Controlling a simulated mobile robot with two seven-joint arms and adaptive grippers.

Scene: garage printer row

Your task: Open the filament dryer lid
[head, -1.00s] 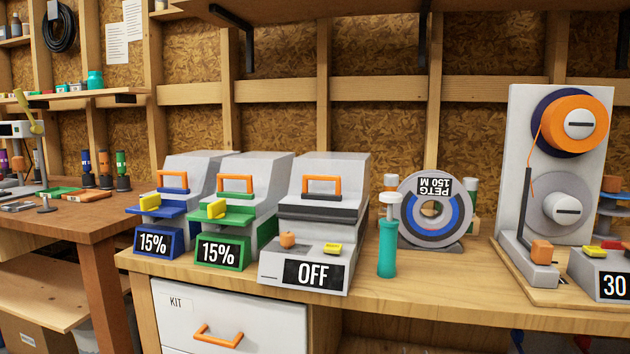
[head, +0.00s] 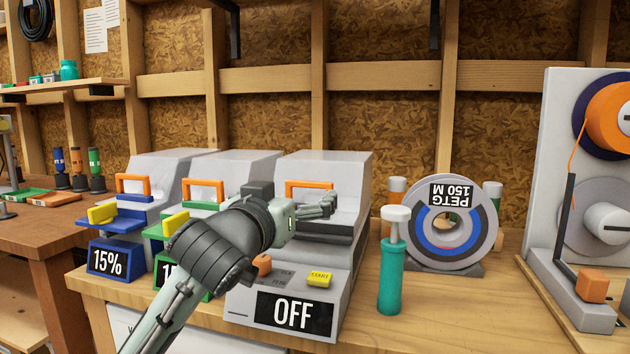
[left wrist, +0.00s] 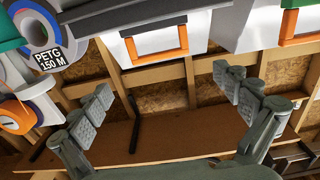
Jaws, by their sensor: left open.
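The filament dryer appears to be the grey machine (head: 345,165) with the black OFF display (head: 294,312), a yellow START button (head: 320,279) and an orange knob (head: 262,264). Its sloped upper part is down, with an orange handle (head: 309,184) on the front. The handle also shows in the left wrist view (left wrist: 183,38). My left gripper (head: 325,206) is just in front of the handle, partly hiding the front beneath it. In the left wrist view the open, empty fingers (left wrist: 165,88) are spread apart, the handle beyond them. My right gripper is not in view.
Two similar machines, one green (head: 215,165) and one blue (head: 150,170), stand to the left. A teal bottle (head: 391,275) with a white top and a PETG spool (head: 441,220) stand to the right. Bare bench top lies right of the bottle.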

